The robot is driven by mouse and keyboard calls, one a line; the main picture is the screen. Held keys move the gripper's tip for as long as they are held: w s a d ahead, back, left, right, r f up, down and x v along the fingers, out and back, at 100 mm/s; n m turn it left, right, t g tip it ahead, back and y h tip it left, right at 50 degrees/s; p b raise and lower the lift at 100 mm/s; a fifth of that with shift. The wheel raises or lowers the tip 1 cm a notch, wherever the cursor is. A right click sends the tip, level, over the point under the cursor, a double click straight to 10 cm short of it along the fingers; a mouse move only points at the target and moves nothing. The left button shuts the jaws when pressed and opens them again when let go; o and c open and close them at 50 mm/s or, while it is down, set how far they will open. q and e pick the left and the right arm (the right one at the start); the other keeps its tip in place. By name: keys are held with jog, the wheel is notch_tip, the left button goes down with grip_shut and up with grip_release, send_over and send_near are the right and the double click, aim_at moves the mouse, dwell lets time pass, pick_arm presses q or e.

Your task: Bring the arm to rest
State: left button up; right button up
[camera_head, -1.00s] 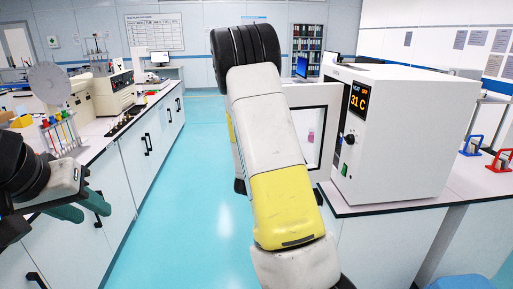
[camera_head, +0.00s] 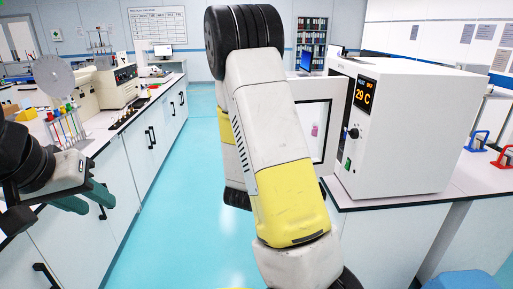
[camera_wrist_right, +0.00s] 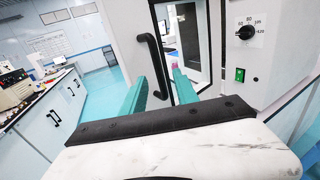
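My left gripper (camera_head: 102,207) is at the left edge of the head view, beside the left bench. Its two green fingers are apart with nothing between them. My right arm (camera_head: 285,190) fills the middle of the head view, and its gripper is hidden there. In the right wrist view my right gripper (camera_wrist_right: 158,86) has its green fingers spread apart. The black door handle (camera_wrist_right: 153,66) of the white oven shows beyond and between them. I cannot tell whether a finger touches it.
The oven (camera_head: 410,130) stands on the right bench, its windowed door (camera_head: 318,118) swung open, its display reading 29 C. A tube rack (camera_head: 66,128) stands on the left bench. Blue (camera_head: 477,140) and red (camera_head: 502,157) handled items lie at right. The aisle floor (camera_head: 190,200) is clear.

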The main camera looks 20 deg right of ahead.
jog(key=s+d+r+m+g+h, duration=0.3)
jog(key=s+d+m+g, duration=0.5)
jog(key=s+m, duration=0.3)
jog(key=s+a+f+m+g+y, duration=0.1)
jog(key=s+a+m+g+y, duration=0.15)
jog(key=s+m, duration=0.2)
jog(key=s+a+f+m+g+y, duration=0.1)
jog(key=s+m+g+y, duration=0.15)
jog(key=s, duration=0.35)
jog(key=s+a+r+m+t+y, duration=0.1)
jog(key=a+r+m+y, duration=0.2)
jog(key=a, duration=0.4)
jog(key=s+a+r+m+t+y, duration=0.1)
jog(key=a+r+m+t+y, duration=0.1)
jog(key=a+y, duration=0.3)
jog(key=s+a+r+m+t+y, duration=0.1)
jog(key=a+r+m+t+y, duration=0.1)
jog(key=a, duration=0.6)
jog(key=shift+a+r+m+y, duration=0.4)
jog(key=shift+r+m+y, duration=0.45)
jog(key=shift+m, duration=0.35)
jog(key=shift+f, duration=0.1)
